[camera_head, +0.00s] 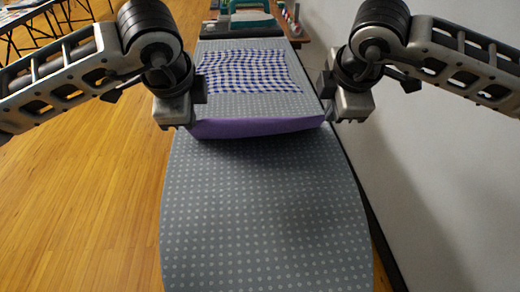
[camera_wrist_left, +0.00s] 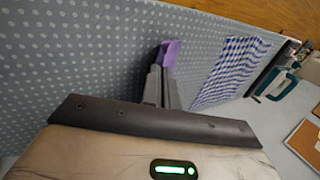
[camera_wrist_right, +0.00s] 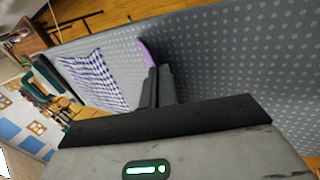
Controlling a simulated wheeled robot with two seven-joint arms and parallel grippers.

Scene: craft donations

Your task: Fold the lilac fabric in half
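The lilac fabric (camera_head: 257,127) shows in the head view as a narrow purple band stretched between my two grippers, across the grey dotted board (camera_head: 262,220). A dark shadow lies just below it. My left gripper (camera_head: 188,116) is at its left end and my right gripper (camera_head: 334,112) at its right end. In the left wrist view a small piece of the lilac fabric (camera_wrist_left: 171,52) sits at the closed fingertips. In the right wrist view a purple strip (camera_wrist_right: 147,54) runs to the closed fingertips. Most of the fabric's surface is hidden or seen edge-on.
A blue and white checked cloth (camera_head: 250,72) lies on the board beyond the lilac fabric. A teal object (camera_head: 246,22) stands past the board's far end. A pale wall (camera_head: 440,160) is close on the right. Wooden floor (camera_head: 80,210) is open on the left. The near board is bare.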

